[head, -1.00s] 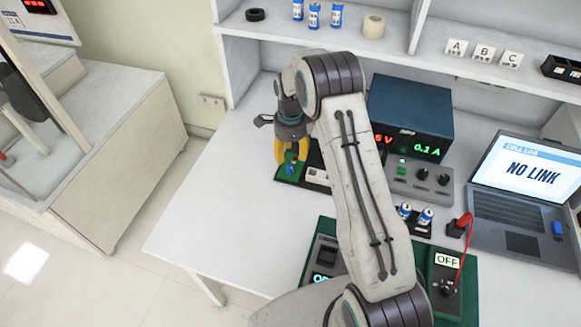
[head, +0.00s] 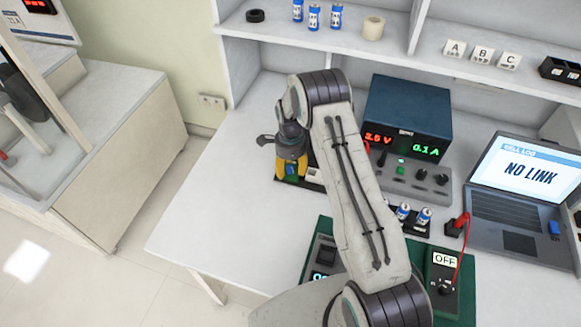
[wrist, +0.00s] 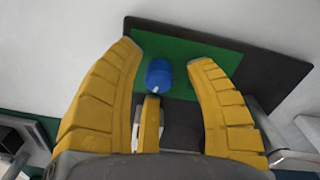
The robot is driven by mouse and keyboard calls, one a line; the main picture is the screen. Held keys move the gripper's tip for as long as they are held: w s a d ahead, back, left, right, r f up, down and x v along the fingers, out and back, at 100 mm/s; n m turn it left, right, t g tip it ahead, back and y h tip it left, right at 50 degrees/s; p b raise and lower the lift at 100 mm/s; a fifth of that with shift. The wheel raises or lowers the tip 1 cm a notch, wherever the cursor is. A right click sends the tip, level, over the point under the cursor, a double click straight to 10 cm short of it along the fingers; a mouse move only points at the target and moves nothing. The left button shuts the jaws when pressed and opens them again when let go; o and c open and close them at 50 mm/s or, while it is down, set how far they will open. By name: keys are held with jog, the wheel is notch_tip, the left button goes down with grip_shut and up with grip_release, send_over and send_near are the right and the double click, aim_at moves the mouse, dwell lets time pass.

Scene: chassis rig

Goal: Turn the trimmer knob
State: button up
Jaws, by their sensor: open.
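The blue trimmer knob (wrist: 158,76) stands on a green board (wrist: 190,52) set on a dark base (wrist: 268,68). A small pale mark shows on the knob's near edge. My gripper (wrist: 163,57) is open, with yellow fingers left and right of the knob and visible gaps on both sides. A third yellow finger ends close below the knob; I cannot tell if it touches. In the head view my gripper (head: 291,170) points down over the board at the bench's left part, with a bit of blue between its fingers.
A power supply (head: 408,118) showing red and green digits stands behind my arm. Blue cells (head: 403,211) sit in a holder to the right, near a laptop (head: 525,185). A green mat (head: 462,285) with a meter lies in front. The bench's left part (head: 200,220) is clear.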

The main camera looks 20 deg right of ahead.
jog(key=shift+o, duration=0.3)
grip_shut()
jog(key=shift+f, duration=0.1)
jog(key=shift+f+n+b, duration=0.15)
jog(key=shift+n+b, duration=0.15)
jog(key=shift+b, duration=0.4)
jog(key=shift+r+n+b, duration=0.2)
jog(key=shift+n+b, duration=0.65)
jog(key=shift+n, duration=0.05)
